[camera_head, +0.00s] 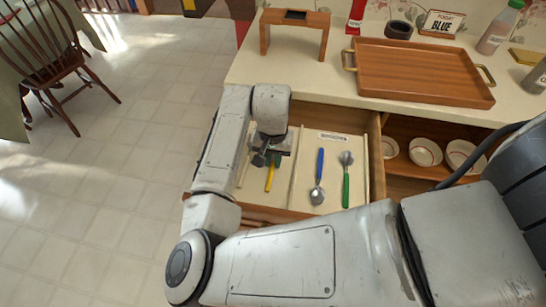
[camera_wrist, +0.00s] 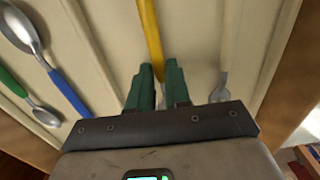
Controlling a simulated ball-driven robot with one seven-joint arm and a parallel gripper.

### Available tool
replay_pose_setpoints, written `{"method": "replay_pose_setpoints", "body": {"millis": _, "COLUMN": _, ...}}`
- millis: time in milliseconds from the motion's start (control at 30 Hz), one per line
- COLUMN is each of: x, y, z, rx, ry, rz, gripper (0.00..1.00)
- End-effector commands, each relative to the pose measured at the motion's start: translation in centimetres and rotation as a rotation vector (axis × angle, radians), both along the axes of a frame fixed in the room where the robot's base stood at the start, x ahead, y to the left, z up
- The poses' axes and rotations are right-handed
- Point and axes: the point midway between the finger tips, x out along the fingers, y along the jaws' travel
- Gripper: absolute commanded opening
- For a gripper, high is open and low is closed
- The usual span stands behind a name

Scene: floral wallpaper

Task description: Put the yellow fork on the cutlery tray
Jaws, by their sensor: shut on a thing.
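The yellow fork (camera_head: 270,180) lies in the left section of an open drawer (camera_head: 333,192); only its yellow handle shows clearly. My gripper (camera_head: 264,157) is down in that section over the fork. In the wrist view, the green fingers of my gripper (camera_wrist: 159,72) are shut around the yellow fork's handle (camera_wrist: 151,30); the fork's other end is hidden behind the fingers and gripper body. A brown wooden tray with brass handles (camera_head: 425,72), seemingly the cutlery tray, sits on the counter at upper right. No cutlery shows on it.
A pale-handled fork (camera_wrist: 228,50) lies right of the yellow one in the wrist view. Beyond a divider lie a blue-handled spoon (camera_head: 319,172) and a green-handled spoon (camera_head: 346,178). A wooden stand (camera_head: 296,19), dark ring (camera_head: 398,29), sign (camera_head: 441,23) and bottle (camera_head: 499,28) stand around the tray.

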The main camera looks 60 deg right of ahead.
Motion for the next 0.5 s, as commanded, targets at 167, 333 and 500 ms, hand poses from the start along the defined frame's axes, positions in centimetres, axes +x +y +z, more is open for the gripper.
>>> {"method": "replay_pose_setpoints", "body": {"millis": 167, "x": -0.01, "y": 0.00, "z": 0.01, "rx": 0.000, "ry": 0.000, "rz": 0.000, "gripper": 0.00}}
{"method": "replay_pose_setpoints", "body": {"millis": 333, "x": -0.01, "y": 0.01, "z": -0.31, "rx": 0.000, "ry": 0.000, "rz": 0.000, "gripper": 0.20}}
{"method": "replay_pose_setpoints", "body": {"millis": 500, "x": -0.01, "y": 0.01, "z": -0.27, "rx": 0.000, "ry": 0.000, "rz": 0.000, "gripper": 0.36}}
